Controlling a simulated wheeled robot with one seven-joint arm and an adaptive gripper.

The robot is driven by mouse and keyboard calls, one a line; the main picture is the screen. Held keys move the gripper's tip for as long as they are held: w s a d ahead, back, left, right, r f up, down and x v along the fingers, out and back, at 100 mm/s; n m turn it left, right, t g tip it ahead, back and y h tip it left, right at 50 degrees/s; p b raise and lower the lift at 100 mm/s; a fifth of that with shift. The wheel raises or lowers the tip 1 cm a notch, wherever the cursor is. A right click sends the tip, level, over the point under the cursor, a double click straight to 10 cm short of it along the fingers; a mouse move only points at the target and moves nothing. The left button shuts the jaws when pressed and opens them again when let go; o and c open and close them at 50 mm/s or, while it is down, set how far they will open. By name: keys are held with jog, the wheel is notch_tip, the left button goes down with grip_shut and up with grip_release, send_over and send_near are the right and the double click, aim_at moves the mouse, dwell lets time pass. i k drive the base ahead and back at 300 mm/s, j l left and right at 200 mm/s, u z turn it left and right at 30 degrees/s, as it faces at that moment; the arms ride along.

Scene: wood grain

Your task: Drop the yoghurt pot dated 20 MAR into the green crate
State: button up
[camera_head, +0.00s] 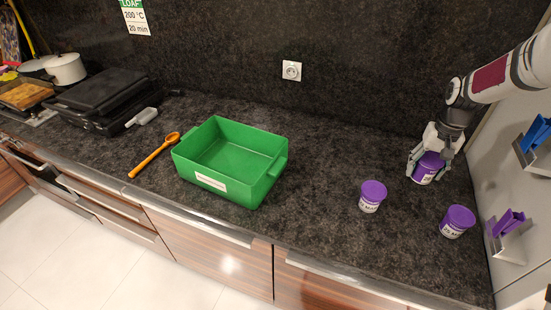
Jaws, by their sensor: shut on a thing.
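My gripper (428,165) is at the right of the counter, pointing down and shut on a purple-lidded yoghurt pot (424,176). The pot's white label is partly covered and its date is unreadable; I cannot tell whether the pot touches the counter. A second yoghurt pot (371,196) with a purple lid stands upright in front and to the left of it. A third yoghurt pot (457,221) stands near the front right. Their labels are too small to read surely. The green crate (262,186) sits left of the pots, open-topped, with an empty floor and a white label on its front.
A wooden spoon (154,155) lies left of the crate. A black grill (105,100) and a white pot (66,68) stand farther left. A side panel with holders (506,239) bounds the right. The counter between crate and pots is clear.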

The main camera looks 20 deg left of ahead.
aim_at(239, 170)
jog(key=k+j+u, duration=0.1)
jog(key=k+j, duration=0.25)
jog(key=k, duration=0.2)
jog(key=j+u, duration=0.25)
jog(key=j, duration=2)
